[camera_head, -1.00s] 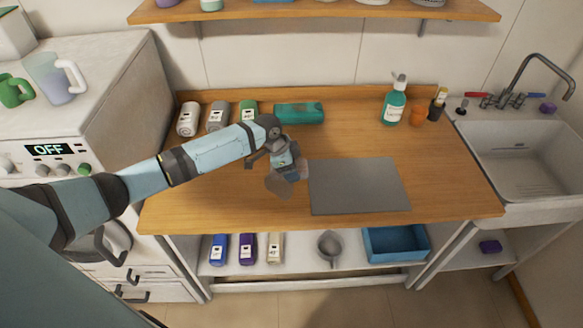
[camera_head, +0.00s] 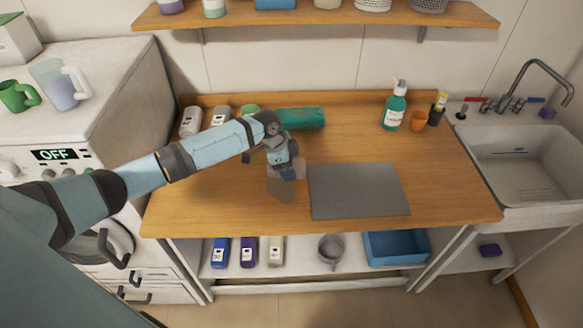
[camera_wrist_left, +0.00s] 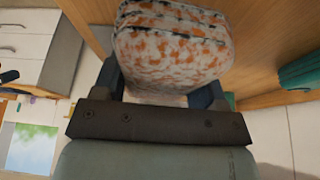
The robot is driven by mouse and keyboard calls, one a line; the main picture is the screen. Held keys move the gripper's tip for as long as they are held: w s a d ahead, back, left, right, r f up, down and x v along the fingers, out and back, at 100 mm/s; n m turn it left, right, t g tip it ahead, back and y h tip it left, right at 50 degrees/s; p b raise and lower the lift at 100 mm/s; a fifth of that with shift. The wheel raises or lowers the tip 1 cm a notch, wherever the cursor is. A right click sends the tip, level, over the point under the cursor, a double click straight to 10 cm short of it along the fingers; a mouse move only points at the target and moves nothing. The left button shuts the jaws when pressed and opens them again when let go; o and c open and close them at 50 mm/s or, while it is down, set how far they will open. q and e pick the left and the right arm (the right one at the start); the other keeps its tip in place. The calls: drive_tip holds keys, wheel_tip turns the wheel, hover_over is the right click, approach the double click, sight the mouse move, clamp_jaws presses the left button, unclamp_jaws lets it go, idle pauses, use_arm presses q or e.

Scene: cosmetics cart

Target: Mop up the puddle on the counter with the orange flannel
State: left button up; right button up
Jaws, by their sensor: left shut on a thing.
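The orange flannel (camera_wrist_left: 172,55) is a folded, white-and-orange mottled cloth, held between the fingers of my left gripper (camera_head: 287,172). The gripper points down at the wooden counter, left of the grey mat. A dull, see-through patch that looks like the puddle (camera_head: 284,193) lies on the counter right at and in front of the gripper. In the head view the gripper hides most or all of the flannel, so I cannot tell whether the cloth touches the wood. My right gripper is not in view.
The grey mat (camera_head: 358,191) lies right of the gripper. A teal rolled item (camera_head: 302,118) and several bottles lie along the back edge. A teal pump bottle (camera_head: 394,112) and orange cup (camera_head: 418,120) stand back right, beside the sink (camera_head: 518,160). The front counter is clear.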

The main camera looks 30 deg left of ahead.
sight(276, 192)
use_arm(q)
drive_tip(key=a+m+b, duration=0.1)
drive_tip(key=s+a+f+m+g+b, duration=0.1)
drive_tip(key=m+b, duration=0.1)
drive_tip(key=s+a+m+b, duration=0.1)
drive_tip(key=m, duration=0.1)
drive_tip(key=shift+f+g+b, duration=0.3)
drive_tip(key=shift+f+g, duration=0.1)
drive_tip(key=shift+s+a+r+m+g+b, duration=0.1)
drive_tip(key=shift+s+a+m+g+b, duration=0.2)
drive_tip(key=shift+m, duration=0.2)
drive_tip(key=shift+s+a+r+m+g+b, duration=0.15)
drive_tip(key=shift+a+m+b, duration=0.1)
drive_tip(key=shift+m+b, duration=0.2)
drive_tip(key=shift+s+a+m, duration=0.1)
drive_tip(key=shift+s+m, duration=0.05)
drive_tip(key=shift+m, duration=0.3)
drive_tip(key=shift+f+b, duration=0.6)
drive_tip(key=shift+b, duration=0.05)
wheel_tip(276, 192, down, 4)
drive_tip(key=b, duration=0.3)
drive_tip(key=shift+f+b, duration=0.2)
drive_tip(key=shift+b, duration=0.15)
drive_tip(key=shift+f, duration=0.2)
drive_tip(key=shift+f, duration=0.4)
